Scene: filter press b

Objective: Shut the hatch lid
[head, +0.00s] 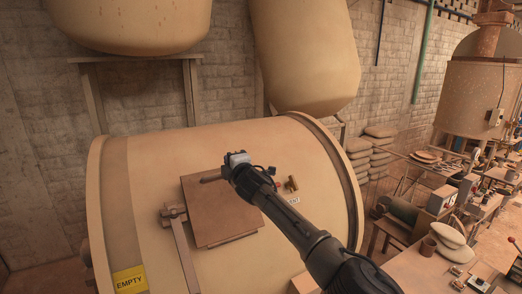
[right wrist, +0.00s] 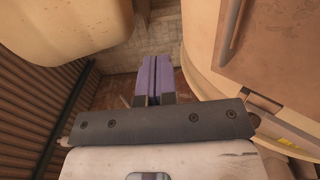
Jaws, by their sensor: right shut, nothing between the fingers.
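The hatch lid (head: 222,210) is a flat brown square plate on the curved side of a large tan drum (head: 130,190). A bar-shaped handle (head: 210,179) shows near its upper edge. The lid lies close along the drum; I cannot tell whether it is fully seated. In the right wrist view the lid (right wrist: 280,45) fills the upper right, with its handle (right wrist: 232,35). My right gripper (right wrist: 153,75) is shut and empty, with purple fingers, left of the lid and apart from it. In the head view the arm hides its fingers. My left gripper is not in view.
A metal bracket (head: 173,214) with a long bar (head: 186,255) stands left of the lid. A yellow EMPTY label (head: 130,280) is on the drum. Tan vessels (head: 303,55) hang above. Stacked sacks (head: 372,150) and a cluttered workbench (head: 430,275) are at right.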

